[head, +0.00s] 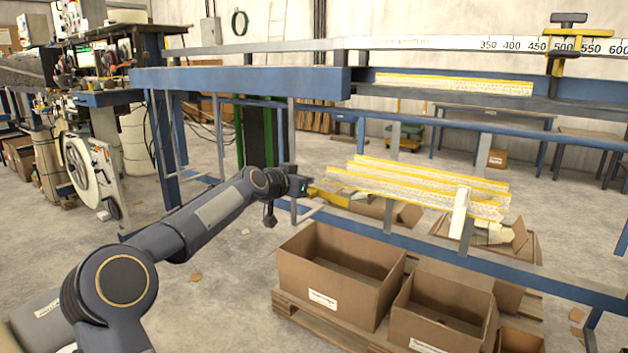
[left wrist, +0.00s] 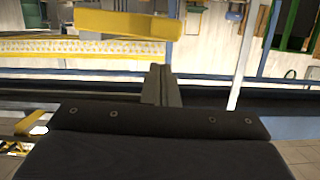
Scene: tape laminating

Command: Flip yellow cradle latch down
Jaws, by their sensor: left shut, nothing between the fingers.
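A yellow latch (head: 328,195) shows in the head view at the left end of the cradle, just right of my left gripper (head: 307,187). In the left wrist view a yellow bar (left wrist: 128,23), which looks like this latch, lies crosswise beyond my fingertips (left wrist: 160,70). The fingers are shut with nothing between them. They appear apart from the bar, though the exact gap is hard to judge. The cradle holds several long white strips with yellow edges (head: 430,185), which also show in the left wrist view (left wrist: 40,48). My right gripper is not in view.
A blue frame rail (head: 460,262) runs below the cradle. Open cardboard boxes (head: 335,275) stand on a pallet in front. A blue beam (head: 240,80) and a ruler rail (head: 500,44) with a yellow clamp (head: 565,45) lie above. Open floor (head: 240,270) is at the left.

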